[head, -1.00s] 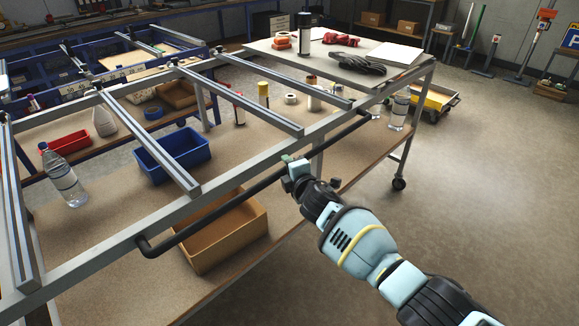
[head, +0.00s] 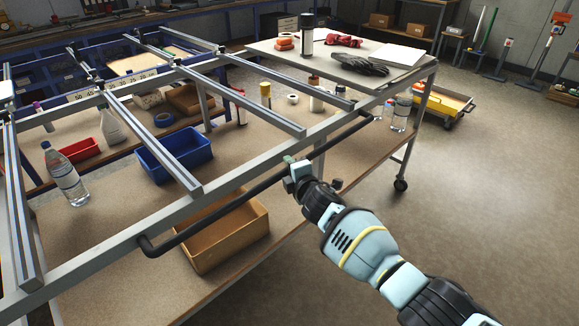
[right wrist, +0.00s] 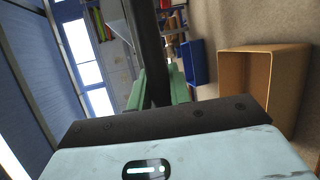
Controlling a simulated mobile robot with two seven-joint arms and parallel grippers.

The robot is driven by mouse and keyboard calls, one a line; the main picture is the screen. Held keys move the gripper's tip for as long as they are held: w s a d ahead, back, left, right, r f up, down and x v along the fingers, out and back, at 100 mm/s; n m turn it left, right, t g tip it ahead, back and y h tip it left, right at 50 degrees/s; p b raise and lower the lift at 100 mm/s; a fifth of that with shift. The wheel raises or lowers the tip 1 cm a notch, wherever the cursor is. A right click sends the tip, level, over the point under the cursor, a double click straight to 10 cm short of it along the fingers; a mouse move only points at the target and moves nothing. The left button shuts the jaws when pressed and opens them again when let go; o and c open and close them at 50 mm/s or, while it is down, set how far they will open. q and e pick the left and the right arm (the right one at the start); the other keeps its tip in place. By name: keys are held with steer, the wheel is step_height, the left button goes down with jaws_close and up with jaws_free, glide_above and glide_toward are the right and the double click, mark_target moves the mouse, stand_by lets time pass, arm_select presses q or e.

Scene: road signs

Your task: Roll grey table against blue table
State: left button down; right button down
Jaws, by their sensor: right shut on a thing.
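The grey table (head: 240,175) is a wheeled metal frame with open crossbars, a lower shelf and a black push handle (head: 215,211) along its near side. My right gripper (head: 293,168) is shut on the handle around its middle. In the right wrist view, the handle (right wrist: 150,45) runs between the green fingers of the gripper (right wrist: 157,92). The blue table (head: 55,80) stands behind the grey table at the back left, partly hidden by its frame. Whether the two tables touch cannot be told. My left gripper is not in view.
The lower shelf carries a water bottle (head: 66,176), a blue bin (head: 174,153) and a brown box (head: 225,236). Gloves (head: 360,67) and a spray can (head: 306,38) sit on the top board. A yellow trolley (head: 442,104) stands at right.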

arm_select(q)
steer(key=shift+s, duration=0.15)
arm_select(e)
steer(key=shift+a+r, duration=0.1)
steer(key=shift+r, duration=0.1)
steer(key=c, duration=1.3)
jaws_free()
steer(key=shift+s, duration=0.1)
steer(key=shift+f, duration=0.1)
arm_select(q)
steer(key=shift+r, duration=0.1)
arm_select(e)
steer(key=shift+s+d+p, duration=0.25)
steer(key=shift+s+p, duration=0.05)
steer(key=shift+s, duration=0.05)
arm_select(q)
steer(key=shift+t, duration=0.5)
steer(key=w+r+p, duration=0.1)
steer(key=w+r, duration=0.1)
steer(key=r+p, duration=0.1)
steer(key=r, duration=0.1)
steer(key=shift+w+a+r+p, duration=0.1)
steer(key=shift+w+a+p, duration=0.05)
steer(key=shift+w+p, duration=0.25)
arm_select(e)
steer(key=v, duration=0.7)
